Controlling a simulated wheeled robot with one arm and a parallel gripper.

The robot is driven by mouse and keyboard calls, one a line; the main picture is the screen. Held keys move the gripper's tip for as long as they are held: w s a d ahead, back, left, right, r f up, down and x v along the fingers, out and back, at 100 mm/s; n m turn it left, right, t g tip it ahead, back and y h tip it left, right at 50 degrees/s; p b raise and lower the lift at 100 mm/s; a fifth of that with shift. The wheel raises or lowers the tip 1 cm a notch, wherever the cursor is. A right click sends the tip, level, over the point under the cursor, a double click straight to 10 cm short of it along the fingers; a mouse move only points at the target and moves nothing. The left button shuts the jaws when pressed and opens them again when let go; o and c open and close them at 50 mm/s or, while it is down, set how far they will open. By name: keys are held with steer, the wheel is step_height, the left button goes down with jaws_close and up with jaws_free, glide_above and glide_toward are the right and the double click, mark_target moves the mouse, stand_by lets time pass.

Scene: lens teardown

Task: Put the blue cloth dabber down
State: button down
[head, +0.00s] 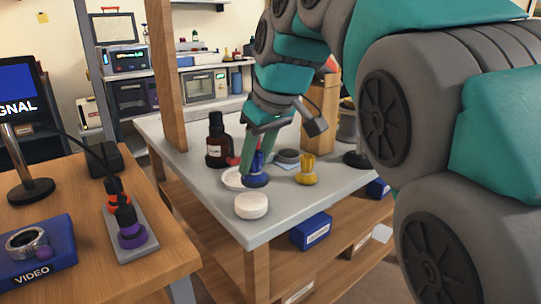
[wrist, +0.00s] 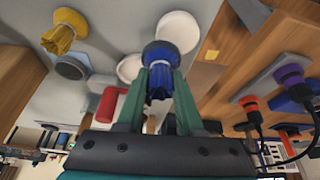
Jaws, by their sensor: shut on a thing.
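The blue cloth dabber (head: 255,174) is upright over the grey-topped table (head: 284,213), between a white dish and a round white pad. Its wide dark blue end points down; I cannot tell whether it touches the tabletop. My gripper (head: 260,153) comes from above with green fingers shut on the dabber's narrower part. In the wrist view, the dabber (wrist: 161,56) sits between the two fingertips (wrist: 160,78), its round end beyond them.
A round white pad (head: 251,205) is in front, a white dish (head: 232,179) behind left. A yellow dabber (head: 307,170) and grey disc (head: 288,156) are right. A dark bottle (head: 217,142) and red object (wrist: 108,104) are close. Tabletop right of the pad is clear.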

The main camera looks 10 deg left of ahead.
steer(key=w+a, duration=0.1)
steer(key=w, duration=0.1)
steer(key=w+a+p, duration=0.1)
steer(key=w+a, duration=0.1)
steer(key=w, duration=0.1)
steer(key=w+a, duration=0.1)
steer(key=w, duration=0.1)
steer(key=shift+w+a+f, duration=0.35)
steer(key=shift+f, duration=0.05)
steer(key=shift+w, duration=0.1)
steer(key=shift+w+a, duration=0.15)
steer(key=shift+f+p, duration=0.35)
steer(key=shift+f, duration=1.5)
steer(key=shift+f, duration=0.1)
steer(key=c, duration=0.5)
jaws_free()
steer(key=shift+c, duration=0.2)
